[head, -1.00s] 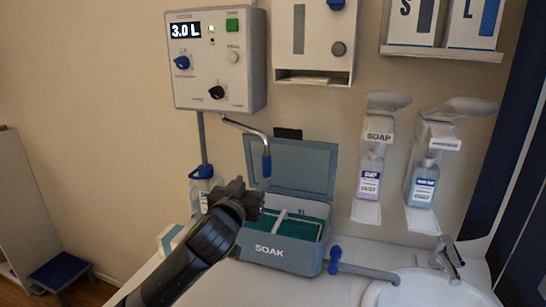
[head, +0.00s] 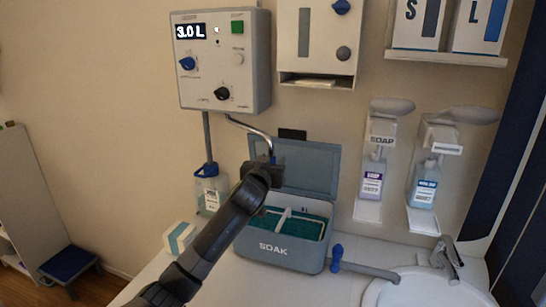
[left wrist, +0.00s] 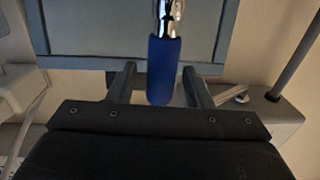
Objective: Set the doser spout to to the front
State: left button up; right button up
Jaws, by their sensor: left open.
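The doser (head: 222,60) is a grey wall box with a "3.0 L" display and knobs. Its metal spout (head: 250,128) comes out below the box and bends down to the right, over the open SOAK box (head: 275,252). In the left wrist view the spout's blue end sleeve (left wrist: 163,70) hangs between the fingers of my left gripper (left wrist: 160,88), which is open, with a gap on both sides. In the head view my left gripper (head: 268,168) hides the sleeve. My right gripper is not in view.
The SOAK box's raised lid (head: 308,168) stands behind my gripper. Soap dispensers (head: 373,170) and a sink (head: 425,288) are to the right. The counter in front of the box is clear.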

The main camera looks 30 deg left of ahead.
pick_arm(q)
jog(key=shift+x, duration=0.9)
grip_shut()
